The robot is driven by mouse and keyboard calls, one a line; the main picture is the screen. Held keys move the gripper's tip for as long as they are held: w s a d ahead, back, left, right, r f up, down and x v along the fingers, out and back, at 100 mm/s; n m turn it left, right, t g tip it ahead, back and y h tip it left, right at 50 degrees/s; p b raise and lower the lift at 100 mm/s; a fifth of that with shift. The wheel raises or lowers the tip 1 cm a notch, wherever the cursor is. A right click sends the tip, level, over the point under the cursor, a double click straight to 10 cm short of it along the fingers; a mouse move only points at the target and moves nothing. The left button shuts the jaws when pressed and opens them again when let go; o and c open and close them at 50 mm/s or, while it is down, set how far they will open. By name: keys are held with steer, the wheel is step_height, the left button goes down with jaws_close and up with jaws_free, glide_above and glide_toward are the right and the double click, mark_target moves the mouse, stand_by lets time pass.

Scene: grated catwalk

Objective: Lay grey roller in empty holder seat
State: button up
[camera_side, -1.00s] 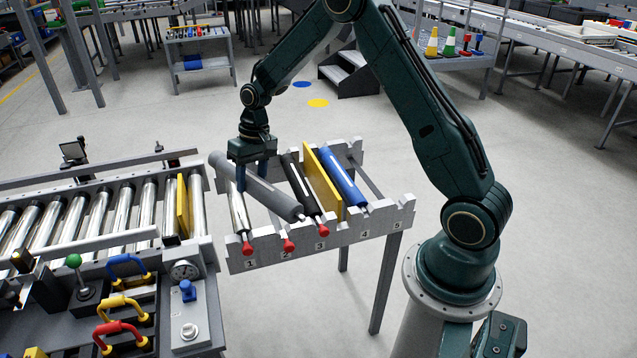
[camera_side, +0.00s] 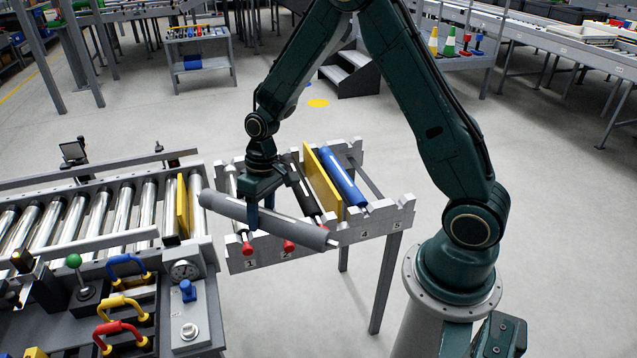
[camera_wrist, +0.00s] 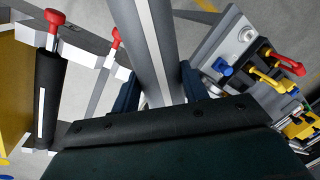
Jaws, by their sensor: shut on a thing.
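My gripper (camera_side: 261,207) is shut on the grey roller (camera_side: 302,231) around its middle. The roller lies across the near part of the holder (camera_side: 378,226), at an angle to the seated rollers, apparently above them. In the wrist view the grey roller (camera_wrist: 147,45) runs up between my fingers. A chrome roller (camera_side: 233,188) is at seat 1, a black roller (camera_side: 306,190) near seat 3, and a blue roller (camera_side: 343,178) further right. The grey roller hides much of seat 2.
A yellow plate (camera_side: 324,178) stands upright between the black and blue rollers. Red knobs (camera_side: 247,249) stick out from the holder's front. Left is a roller conveyor (camera_side: 105,210) with a control panel holding coloured handles (camera_side: 122,332).

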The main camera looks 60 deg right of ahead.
stand_by(0.3)
steer(key=w+d+f+m+t, duration=0.15)
steer(key=d+m, duration=0.35)
steer(key=d, duration=2)
steer(key=s+d, duration=0.1)
steer(key=d, duration=0.3)
steer(key=s+d+m, duration=0.1)
steer(key=s+d, duration=0.1)
steer(key=d, duration=0.2)
steer(key=s+d+f+m, duration=0.1)
steer(key=s+d, duration=0.1)
steer(key=d, duration=0.2)
steer(key=shift+d+f, duration=0.1)
steer(key=shift+d, duration=0.05)
steer(key=s+d+m, duration=0.2)
steer(key=s+d, duration=0.5)
steer(key=d, duration=0.2)
steer(key=shift+s+d+f+h, duration=0.25)
steer(key=shift+s+f+h, duration=0.05)
steer(key=shift+f, duration=0.15)
steer(key=shift+f, duration=0.2)
steer(key=shift+f, duration=2.2)
steer(key=shift+f, duration=0.6)
steer(key=shift+f, duration=0.35)
